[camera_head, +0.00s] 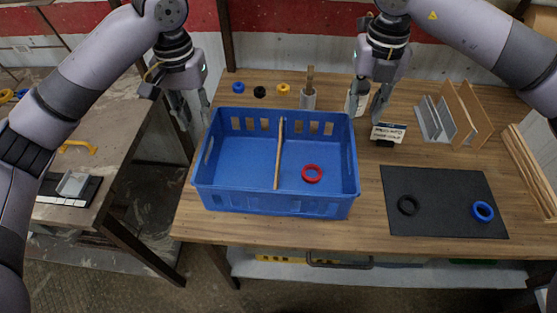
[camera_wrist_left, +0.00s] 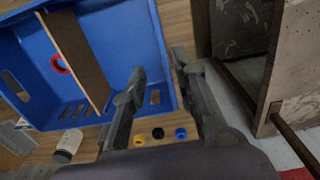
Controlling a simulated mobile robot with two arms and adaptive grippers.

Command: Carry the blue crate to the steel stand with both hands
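The blue crate (camera_head: 275,202) sits on the wooden table. A thin brown divider splits it, and a red ring (camera_head: 312,174) lies in its right compartment. My left gripper (camera_head: 190,110) is open and empty, apart from the crate, just outside its far left corner. In the left wrist view its spread fingers (camera_wrist_left: 160,75) show near the crate (camera_wrist_left: 135,35). My right gripper (camera_head: 372,103) looks open, just beyond the crate's far right corner, close to a white bottle (camera_head: 352,103). I see no clearly recognisable steel stand; a grey-topped table (camera_head: 115,135) stands at the left.
A gap separates the tables. The grey table holds a metal bracket (camera_head: 72,184).

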